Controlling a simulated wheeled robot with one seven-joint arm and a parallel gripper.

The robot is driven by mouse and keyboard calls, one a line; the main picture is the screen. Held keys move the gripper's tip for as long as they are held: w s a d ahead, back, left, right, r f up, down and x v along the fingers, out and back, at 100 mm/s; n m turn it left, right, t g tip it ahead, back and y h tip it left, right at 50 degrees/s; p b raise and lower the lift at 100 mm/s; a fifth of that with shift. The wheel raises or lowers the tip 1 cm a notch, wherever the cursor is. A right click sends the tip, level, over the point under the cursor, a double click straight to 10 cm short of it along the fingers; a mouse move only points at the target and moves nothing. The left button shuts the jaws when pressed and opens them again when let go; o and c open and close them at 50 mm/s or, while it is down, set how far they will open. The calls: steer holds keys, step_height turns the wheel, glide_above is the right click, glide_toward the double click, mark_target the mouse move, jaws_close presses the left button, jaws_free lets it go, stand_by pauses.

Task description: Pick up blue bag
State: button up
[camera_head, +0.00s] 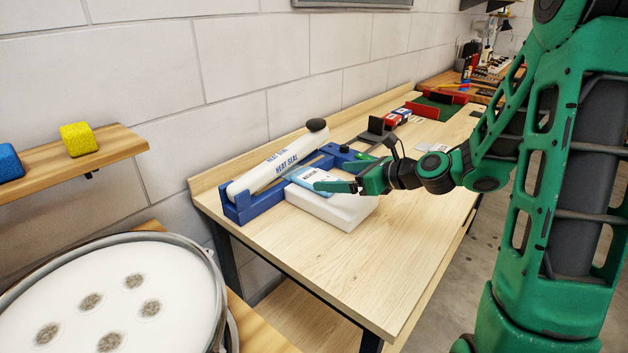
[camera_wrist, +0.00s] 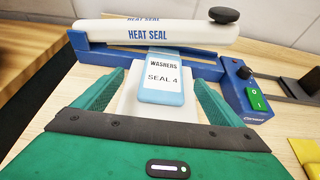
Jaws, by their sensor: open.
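The blue bag (camera_head: 316,177) has a white label and lies on a white block (camera_head: 340,207) in front of the heat sealer (camera_head: 277,170). In the wrist view the bag (camera_wrist: 162,97) reads "WASHERS SEAL 4", and its far end reaches to the sealer's blue base. My gripper (camera_head: 335,184) is over the white block at the near side of the bag. In the wrist view its green fingers (camera_wrist: 162,92) are spread, one on each side of the bag, with gaps between. Whether the fingertips touch the block is unclear.
The sealer has a white arm (camera_wrist: 155,33), a black knob (camera_wrist: 223,15) and a green switch (camera_wrist: 257,100). Red and dark items (camera_head: 391,119) stand farther along the bench. A round drum (camera_head: 110,290) is at lower left. The near bench top (camera_head: 370,270) is clear.

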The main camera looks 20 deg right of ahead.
mark_target(315, 177)
steer(key=shift+d+x, duration=0.25)
steer(key=shift+x, duration=1.1)
steer(key=x, duration=0.5)
steer(key=shift+d+f, duration=0.15)
steer(key=shift+f, duration=0.2)
steer(key=c, duration=1.6)
steer(key=shift+r, duration=0.2)
